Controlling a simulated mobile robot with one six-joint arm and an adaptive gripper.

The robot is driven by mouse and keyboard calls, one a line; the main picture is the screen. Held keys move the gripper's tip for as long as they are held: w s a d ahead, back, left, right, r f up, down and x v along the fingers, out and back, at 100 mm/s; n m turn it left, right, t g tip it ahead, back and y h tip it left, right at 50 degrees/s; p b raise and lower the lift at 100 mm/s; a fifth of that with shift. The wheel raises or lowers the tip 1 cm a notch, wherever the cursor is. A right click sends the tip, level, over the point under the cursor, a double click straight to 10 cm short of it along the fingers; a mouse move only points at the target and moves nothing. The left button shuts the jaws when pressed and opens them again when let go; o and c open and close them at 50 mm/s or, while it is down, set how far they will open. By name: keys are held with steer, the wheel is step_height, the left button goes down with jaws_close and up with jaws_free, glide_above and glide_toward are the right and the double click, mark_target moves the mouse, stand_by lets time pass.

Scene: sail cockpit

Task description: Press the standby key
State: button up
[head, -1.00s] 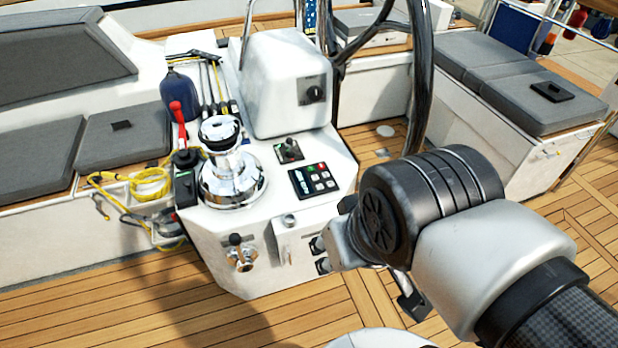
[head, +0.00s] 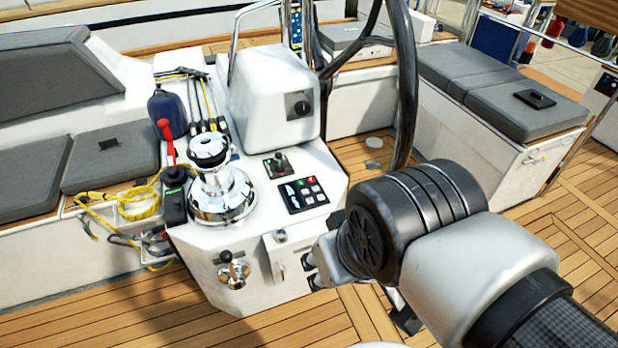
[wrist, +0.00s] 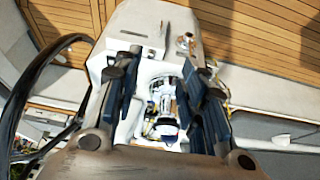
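The black key panel (head: 303,194) lies on the sloped top of the white pedestal (head: 240,240) in the head view. It has a pale marking on its left and several small keys, one red and one green. I cannot read which key is standby. In the wrist view, my gripper (wrist: 160,65) has its two dark fingers spread apart with nothing between them. It points toward the pedestal. I cannot make out the panel in the wrist view.
A small joystick (head: 277,165) sits just behind the panel. A chrome winch (head: 221,192) stands to its left, with a red-handled lever (head: 166,137) beyond. A white housing (head: 268,90) and the black steering wheel (head: 408,90) rise behind. Teak deck surrounds the pedestal.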

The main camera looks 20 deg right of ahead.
jaws_close()
stand_by(1.4)
